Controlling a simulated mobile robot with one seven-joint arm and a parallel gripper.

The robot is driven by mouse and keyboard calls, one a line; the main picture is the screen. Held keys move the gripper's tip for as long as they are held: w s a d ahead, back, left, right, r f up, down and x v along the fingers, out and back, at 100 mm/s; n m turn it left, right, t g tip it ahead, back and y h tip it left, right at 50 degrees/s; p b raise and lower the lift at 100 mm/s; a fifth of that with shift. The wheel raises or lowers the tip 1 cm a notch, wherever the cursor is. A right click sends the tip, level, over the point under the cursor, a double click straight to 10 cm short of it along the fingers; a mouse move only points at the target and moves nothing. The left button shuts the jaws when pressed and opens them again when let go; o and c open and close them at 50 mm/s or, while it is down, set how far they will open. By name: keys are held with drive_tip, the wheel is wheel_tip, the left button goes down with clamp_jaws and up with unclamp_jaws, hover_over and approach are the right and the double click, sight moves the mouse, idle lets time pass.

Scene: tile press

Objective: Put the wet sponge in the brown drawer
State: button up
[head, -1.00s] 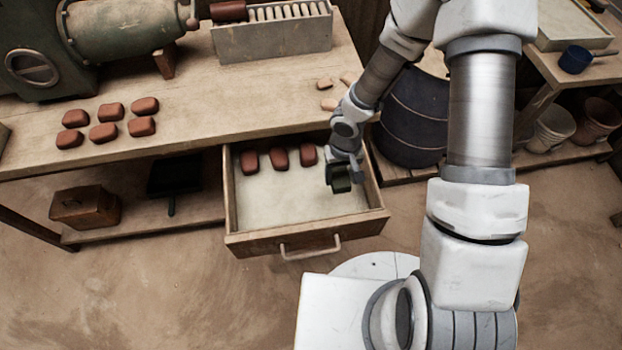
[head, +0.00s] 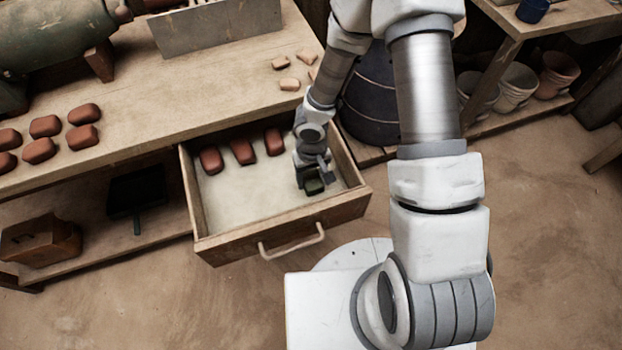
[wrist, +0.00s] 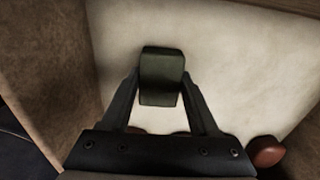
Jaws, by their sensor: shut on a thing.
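The brown drawer (head: 358,204) is pulled out from under the bench, with a pale floor and a light handle on its front. My gripper (head: 313,184) reaches down inside the drawer's right part. It is shut on a dark green block, the sponge (wrist: 162,72), which shows between the fingers in the wrist view. In the head view the sponge is partly hidden by my gripper. I cannot tell whether it touches the drawer floor. Several reddish-brown rounded pieces (head: 243,152) lie along the back of the drawer.
Several similar reddish pieces (head: 46,126) and small pale pieces (head: 290,84) lie on the bench top (head: 190,95). A wooden box (head: 38,240) and a dark tray (head: 135,190) stand on the lower shelf. A dark barrel (head: 370,100) stands right of the drawer. The drawer's front middle is free.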

sight(312, 178)
drive_tip(key=shift+r, duration=0.1)
drive_tip(key=shift+f, duration=0.25)
drive_tip(key=o, duration=1.2)
drive_tip(key=shift+r, duration=0.1)
wheel_tip(312, 178, up, 12)
drive_tip(key=p, duration=1)
drive_tip(key=shift+r, duration=0.15)
